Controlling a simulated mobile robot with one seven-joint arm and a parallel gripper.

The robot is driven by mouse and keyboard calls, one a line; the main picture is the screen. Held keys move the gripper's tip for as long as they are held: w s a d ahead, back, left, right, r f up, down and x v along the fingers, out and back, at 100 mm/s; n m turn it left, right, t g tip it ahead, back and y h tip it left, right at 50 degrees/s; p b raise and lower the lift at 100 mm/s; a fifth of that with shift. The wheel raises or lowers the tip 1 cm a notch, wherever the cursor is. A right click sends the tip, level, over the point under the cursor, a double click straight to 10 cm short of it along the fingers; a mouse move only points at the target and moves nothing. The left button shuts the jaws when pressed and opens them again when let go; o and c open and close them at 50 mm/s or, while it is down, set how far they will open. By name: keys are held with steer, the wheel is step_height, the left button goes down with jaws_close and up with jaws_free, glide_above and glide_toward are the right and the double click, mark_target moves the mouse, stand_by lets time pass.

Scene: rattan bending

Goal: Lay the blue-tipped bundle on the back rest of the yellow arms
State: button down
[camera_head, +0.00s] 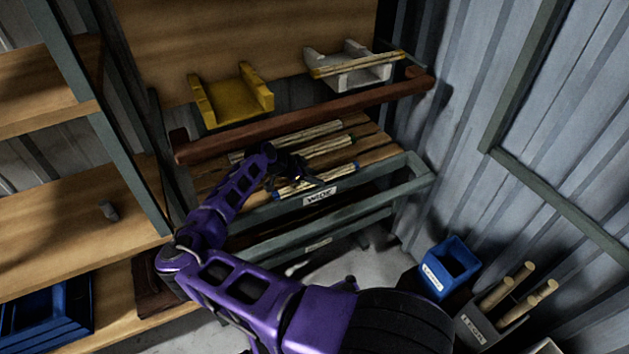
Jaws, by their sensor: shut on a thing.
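The blue-tipped bundle (320,182) is a bunch of pale sticks at the front edge of the slatted wooden rack, its blue ends showing left and right. My gripper (298,178) is shut on it near its middle and partly hides it. I cannot tell whether the bundle still touches the slats. The yellow arms (231,98) form an empty bracket with two raised sides, behind the brown padded bar and up and left of my gripper. Their back rest is not clearly distinguishable.
A green-tipped bundle (325,150) and another bundle (312,132) lie behind on the rack. The brown bar (300,118) crosses before the yellow arms. White arms (352,76) hold a bundle (357,64). Shelving (75,200) stands left; a blue bin (450,262) stands right.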

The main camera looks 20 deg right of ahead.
steer(key=shift+f+p, duration=0.3)
steer(key=shift+f, duration=0.3)
steer(key=c, duration=0.5)
jaws_free()
steer(key=shift+f, duration=0.2)
steer(key=shift+f+b, duration=0.1)
steer(key=shift+b, duration=0.3)
